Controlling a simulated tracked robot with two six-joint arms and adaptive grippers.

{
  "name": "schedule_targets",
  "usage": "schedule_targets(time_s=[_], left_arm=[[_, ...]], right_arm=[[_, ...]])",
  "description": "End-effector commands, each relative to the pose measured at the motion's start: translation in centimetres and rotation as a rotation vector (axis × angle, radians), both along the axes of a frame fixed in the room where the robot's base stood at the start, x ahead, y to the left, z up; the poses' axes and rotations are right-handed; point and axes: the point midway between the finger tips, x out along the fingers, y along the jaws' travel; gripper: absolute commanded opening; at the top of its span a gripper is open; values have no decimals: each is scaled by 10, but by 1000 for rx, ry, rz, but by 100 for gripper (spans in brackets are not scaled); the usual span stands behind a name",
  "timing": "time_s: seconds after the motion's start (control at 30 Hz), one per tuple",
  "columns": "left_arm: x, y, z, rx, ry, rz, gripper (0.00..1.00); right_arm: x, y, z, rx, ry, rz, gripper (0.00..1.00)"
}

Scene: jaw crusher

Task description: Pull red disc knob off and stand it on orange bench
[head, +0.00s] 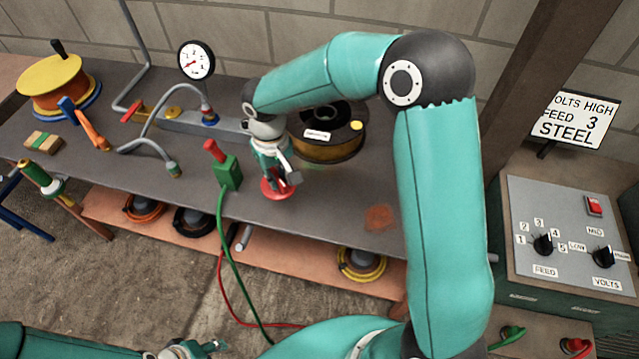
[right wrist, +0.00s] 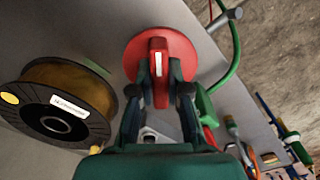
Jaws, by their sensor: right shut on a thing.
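The red disc knob (head: 272,190) has a round flat disc and a raised grip bar with a white mark, clear in the right wrist view (right wrist: 158,58). My right gripper (head: 283,178) is shut on the bar, one finger on each side. The disc is at the grey bench top (head: 330,205); I cannot tell whether it touches. My left gripper (head: 195,350) is at the bottom edge of the head view, away from the bench, its jaws unclear. No bench is plainly orange; salmon-orange surfaces show on the lower shelf (head: 290,255) and under the control box (head: 520,165).
A green block with a red top (head: 228,170) and green cable stands just left of the knob. A dark wire spool (head: 325,150) is behind it. A gauge (head: 196,60) and hose stand farther left. A control box (head: 560,225) with dials is at right.

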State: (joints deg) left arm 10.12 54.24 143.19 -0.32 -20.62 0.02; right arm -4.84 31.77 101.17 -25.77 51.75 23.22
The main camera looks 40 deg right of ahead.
Motion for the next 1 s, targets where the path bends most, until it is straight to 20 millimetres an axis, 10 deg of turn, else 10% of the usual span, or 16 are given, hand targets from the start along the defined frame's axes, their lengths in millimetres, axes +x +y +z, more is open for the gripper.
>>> schedule_targets(time_s=[0.27, 0.7, 1.0], left_arm=[[0, 0, -17, 0, 0, 0, 40], [0, 0, -51, 0, 0, 0, 40], [0, 0, -58, 0, 0, 0, 40]], right_arm=[[-11, -20, -11, 1, 0, -405, 0], [-44, -65, -33, 0, 3, -1552, 0], [-54, -76, -37, -1, 5, -1878, 0]])
